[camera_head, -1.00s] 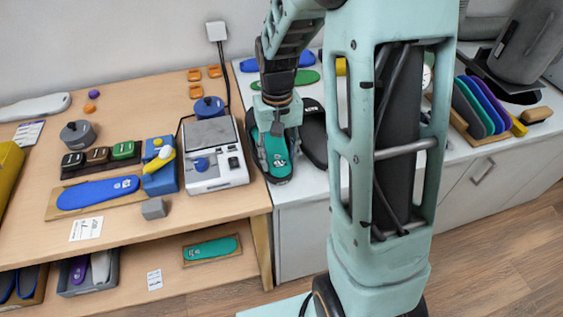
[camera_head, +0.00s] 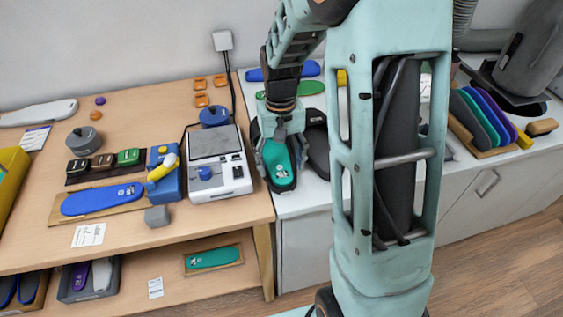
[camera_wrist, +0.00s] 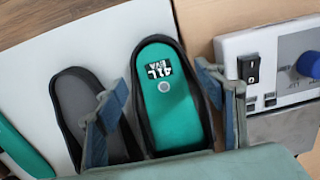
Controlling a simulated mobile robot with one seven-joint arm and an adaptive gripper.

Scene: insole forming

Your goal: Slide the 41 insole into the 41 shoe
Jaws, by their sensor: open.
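The teal insole (camera_head: 279,163) lies inside a black shoe (camera_head: 267,183) on the white counter. In the wrist view the insole (camera_wrist: 170,105) carries a "41L EVA" label and a round grey spot, with the black shoe rim (camera_wrist: 139,100) around it. It looks seated along the part that shows; the end nearest my gripper is hidden. My gripper (camera_head: 281,138) is open over this shoe. In the wrist view its fingers (camera_wrist: 163,115) stand apart, one on each side of the shoe, with nothing clamped between them. I cannot tell whether they touch the shoe.
A second dark shoe (camera_head: 317,150) stands close beside it, without a teal insole; it also shows in the wrist view (camera_wrist: 88,95). A white device (camera_head: 219,178) stands close on the other side. A green insole (camera_head: 309,88) and a blue one (camera_head: 309,69) lie behind.

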